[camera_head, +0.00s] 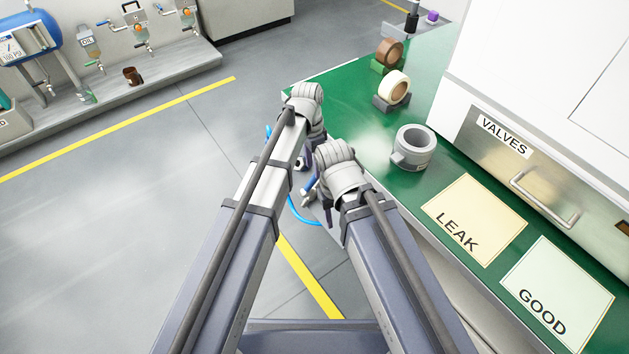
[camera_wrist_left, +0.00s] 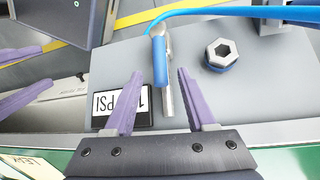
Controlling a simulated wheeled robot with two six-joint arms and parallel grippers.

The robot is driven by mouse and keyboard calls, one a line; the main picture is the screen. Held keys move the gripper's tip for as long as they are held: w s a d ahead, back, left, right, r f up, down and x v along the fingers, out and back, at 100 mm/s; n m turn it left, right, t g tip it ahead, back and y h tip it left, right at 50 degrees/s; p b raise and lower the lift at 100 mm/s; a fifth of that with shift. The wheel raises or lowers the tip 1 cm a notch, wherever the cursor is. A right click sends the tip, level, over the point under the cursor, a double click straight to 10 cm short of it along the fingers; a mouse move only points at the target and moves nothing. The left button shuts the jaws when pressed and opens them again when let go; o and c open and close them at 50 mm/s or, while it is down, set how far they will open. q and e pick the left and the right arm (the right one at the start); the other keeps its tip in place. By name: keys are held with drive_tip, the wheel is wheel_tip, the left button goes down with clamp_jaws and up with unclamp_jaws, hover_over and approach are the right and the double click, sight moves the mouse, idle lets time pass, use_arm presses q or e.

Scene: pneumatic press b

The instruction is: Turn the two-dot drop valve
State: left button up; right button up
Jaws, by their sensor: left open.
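A valve with a blue lever handle (camera_wrist_left: 160,60) and a silver stem lies on a grey surface in the left wrist view. A blue hose (camera_wrist_left: 230,11) passes at its upper end. I see no dots on it. My left gripper (camera_wrist_left: 158,73) has its purple fingers apart, one on each side of the handle in the picture; contact does not show. In the head view the left gripper (camera_head: 303,162) is partly hidden by its wrist. At the left of the wrist view, another pair of purple fingers, seemingly my right gripper (camera_wrist_left: 44,67), stands apart.
A hex fitting (camera_wrist_left: 221,54) with a blue ring and a PSI label (camera_wrist_left: 120,110) are near the handle. The green bench (camera_head: 345,95) holds a grey ring-shaped part (camera_head: 411,155), tape rolls, and LEAK (camera_head: 478,205) and GOOD (camera_head: 570,285) sheets. A VALVES drawer (camera_head: 520,170) is shut.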

sight(312, 182)
use_arm(q)
drive_tip(key=f+b, duration=0.1)
drive_tip(key=f, duration=0.1)
drive_tip(key=f+b, duration=0.1)
drive_tip(key=b, duration=0.1)
drive_tip(key=f+b, duration=0.1)
drive_tip(key=f, duration=0.1)
drive_tip(key=shift+s+d+f+b, duration=0.15)
drive_tip(key=shift+s+f+b, duration=0.15)
drive_tip(key=shift+r, duration=0.1)
clamp_jaws()
idle(1.0)
